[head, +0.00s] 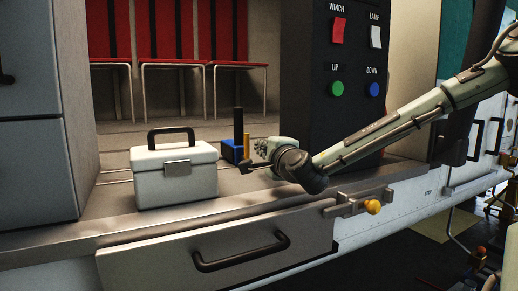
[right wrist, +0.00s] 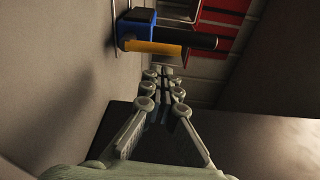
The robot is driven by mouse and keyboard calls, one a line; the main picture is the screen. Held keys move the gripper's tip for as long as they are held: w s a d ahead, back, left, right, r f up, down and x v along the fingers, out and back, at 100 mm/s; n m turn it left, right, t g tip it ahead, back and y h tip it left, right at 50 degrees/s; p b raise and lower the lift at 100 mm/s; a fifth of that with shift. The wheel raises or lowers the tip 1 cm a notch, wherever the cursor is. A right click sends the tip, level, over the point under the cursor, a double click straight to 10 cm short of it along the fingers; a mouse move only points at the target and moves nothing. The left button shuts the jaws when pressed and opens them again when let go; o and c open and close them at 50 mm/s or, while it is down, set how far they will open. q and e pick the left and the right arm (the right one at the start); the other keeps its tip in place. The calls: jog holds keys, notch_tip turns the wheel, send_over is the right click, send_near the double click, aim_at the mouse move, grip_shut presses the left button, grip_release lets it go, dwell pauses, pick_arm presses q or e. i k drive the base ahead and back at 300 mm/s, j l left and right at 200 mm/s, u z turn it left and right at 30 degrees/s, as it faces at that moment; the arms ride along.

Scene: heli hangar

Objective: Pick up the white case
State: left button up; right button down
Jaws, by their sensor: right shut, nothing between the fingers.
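The white case (head: 176,178) stands upright on the metal-edged floor of the cabin, left of centre in the head view. It has a black handle (head: 171,135) on its lid and a grey latch on its front. My right gripper (head: 246,168) is to the right of the case, apart from it, pointing left with its fingers shut and empty. In the right wrist view the shut fingers (right wrist: 163,78) show from behind, and I cannot make out the case there. My left gripper is not in view.
A blue holder (head: 231,152) with a black and a yellow upright piece stands just behind my right gripper; it also shows in the right wrist view (right wrist: 136,28). Red seats (head: 174,66) are behind. A dark button panel (head: 354,60) stands at right, a grey cabinet (head: 32,150) at left.

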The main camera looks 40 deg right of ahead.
aim_at(173, 174)
jog(key=k+j, duration=0.4)
jog(key=k, duration=0.15)
jog(key=k+j, duration=0.35)
jog(key=k, duration=0.2)
